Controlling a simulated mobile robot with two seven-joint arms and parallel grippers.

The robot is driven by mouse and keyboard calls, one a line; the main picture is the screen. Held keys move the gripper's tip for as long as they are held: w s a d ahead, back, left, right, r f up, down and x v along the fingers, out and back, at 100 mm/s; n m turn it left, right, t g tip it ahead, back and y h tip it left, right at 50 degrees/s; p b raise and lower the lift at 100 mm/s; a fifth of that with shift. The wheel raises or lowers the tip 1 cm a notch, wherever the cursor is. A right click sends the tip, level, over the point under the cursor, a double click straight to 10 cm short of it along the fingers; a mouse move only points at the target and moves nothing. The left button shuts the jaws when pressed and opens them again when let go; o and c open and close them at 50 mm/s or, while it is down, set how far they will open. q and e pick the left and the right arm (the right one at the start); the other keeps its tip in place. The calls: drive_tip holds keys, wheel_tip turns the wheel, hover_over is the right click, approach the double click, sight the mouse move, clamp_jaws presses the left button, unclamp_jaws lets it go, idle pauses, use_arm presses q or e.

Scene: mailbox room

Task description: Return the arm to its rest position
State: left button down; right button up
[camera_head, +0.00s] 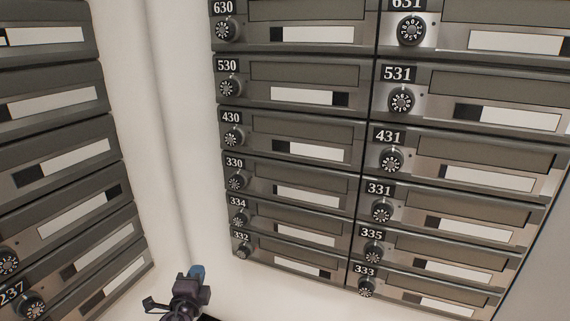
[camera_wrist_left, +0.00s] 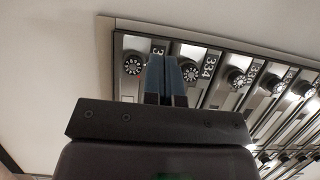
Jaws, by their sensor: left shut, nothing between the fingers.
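My left gripper (camera_head: 196,272) shows at the bottom of the head view, low in front of the pale wall between the two mailbox banks. Its blue fingertips are together with nothing between them. In the left wrist view the gripper (camera_wrist_left: 166,78) is shut, its two blue fingers side by side in front of the lower mailboxes. A dial (camera_wrist_left: 132,64) shows left of the fingers and the box labelled 334 (camera_wrist_left: 207,68) right of them. I cannot tell whether the fingertips touch anything. My right gripper is not in view.
A bank of grey mailboxes (camera_head: 310,124) with numbered dials fills the middle and right. Another bank (camera_head: 60,165) stands at the left. A bare pale wall strip (camera_head: 160,110) lies between them. Dials such as the one on 332 (camera_head: 243,251) stick out from the fronts.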

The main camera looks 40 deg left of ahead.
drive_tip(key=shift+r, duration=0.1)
use_arm(q)
drive_tip(key=s+d+r+n+g+h+p, duration=0.1)
drive_tip(key=s+d+r+n+h+p, duration=0.2)
drive_tip(key=s+d+p, duration=0.3)
drive_tip(key=s+d+r+n+g+h+p, duration=0.1)
drive_tip(key=s+d+r+n+h+p, duration=0.2)
drive_tip(key=s+d+p, duration=0.3)
drive_tip(key=s+d+r+n+g+h+p, duration=0.1)
drive_tip(key=s+d+r+n+h+p, duration=0.2)
drive_tip(key=s+d, duration=1)
drive_tip(key=d+r+h+p, duration=0.1)
drive_tip(key=d+h+p, duration=0.1)
drive_tip(key=p, duration=0.1)
drive_tip(key=shift+s+d+r+p, duration=0.2)
drive_tip(key=shift+s+p, duration=0.1)
drive_tip(key=shift+s, duration=0.1)
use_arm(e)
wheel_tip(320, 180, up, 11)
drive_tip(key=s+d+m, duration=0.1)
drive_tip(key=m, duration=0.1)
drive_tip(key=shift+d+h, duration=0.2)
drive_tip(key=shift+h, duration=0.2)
use_arm(q)
drive_tip(key=shift+s+a, duration=0.1)
